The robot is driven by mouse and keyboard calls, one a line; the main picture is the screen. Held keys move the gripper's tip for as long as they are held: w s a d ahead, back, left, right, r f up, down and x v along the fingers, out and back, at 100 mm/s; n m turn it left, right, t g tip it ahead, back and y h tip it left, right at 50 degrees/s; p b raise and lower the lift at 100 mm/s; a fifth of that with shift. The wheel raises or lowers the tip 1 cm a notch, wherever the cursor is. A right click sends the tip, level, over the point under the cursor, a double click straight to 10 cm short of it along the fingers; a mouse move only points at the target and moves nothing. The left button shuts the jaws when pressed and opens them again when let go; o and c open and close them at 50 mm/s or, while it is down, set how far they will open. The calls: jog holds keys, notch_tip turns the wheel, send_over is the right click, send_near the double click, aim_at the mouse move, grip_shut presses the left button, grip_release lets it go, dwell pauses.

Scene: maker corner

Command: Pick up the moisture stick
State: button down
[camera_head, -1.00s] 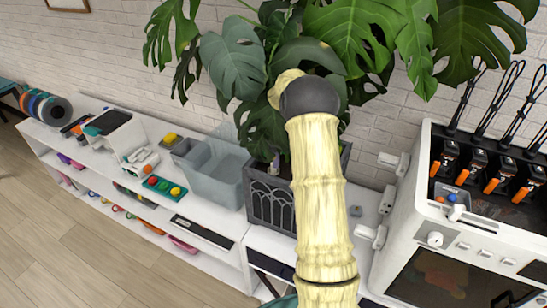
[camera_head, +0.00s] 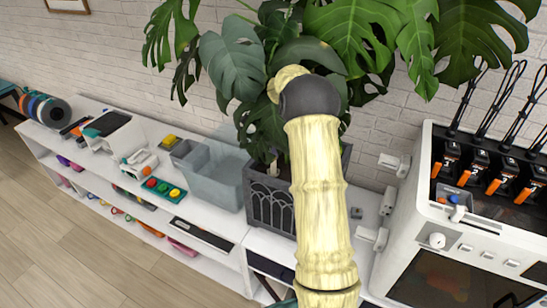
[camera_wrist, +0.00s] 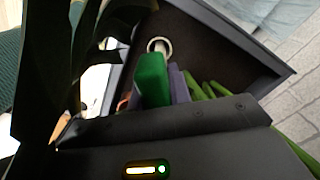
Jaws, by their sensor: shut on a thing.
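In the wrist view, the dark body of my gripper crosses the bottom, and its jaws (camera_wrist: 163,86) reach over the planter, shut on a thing. A pale ringed end (camera_wrist: 159,41), which I take to be the moisture stick, shows just beyond a green block at the jaws. The green block hides the rest of it, so the exact grip is not clear. The grey planter (camera_head: 271,203) stands on the white shelf with a large leafy plant (camera_head: 300,60) in it. In the head view my arm hides my gripper.
A translucent grey bin (camera_head: 216,178) stands left of the planter. A white printer-like machine (camera_head: 440,240) stands close on the right. Big leaves overhang the planter, and a brick wall is behind. Green stems (camera_wrist: 210,90) lie near the jaws.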

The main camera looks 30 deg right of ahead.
notch_tip(320, 180, up, 7)
jog(key=shift+r+b, duration=0.2)
jog(key=shift+b, duration=0.7)
jog(key=shift+r, duration=0.1)
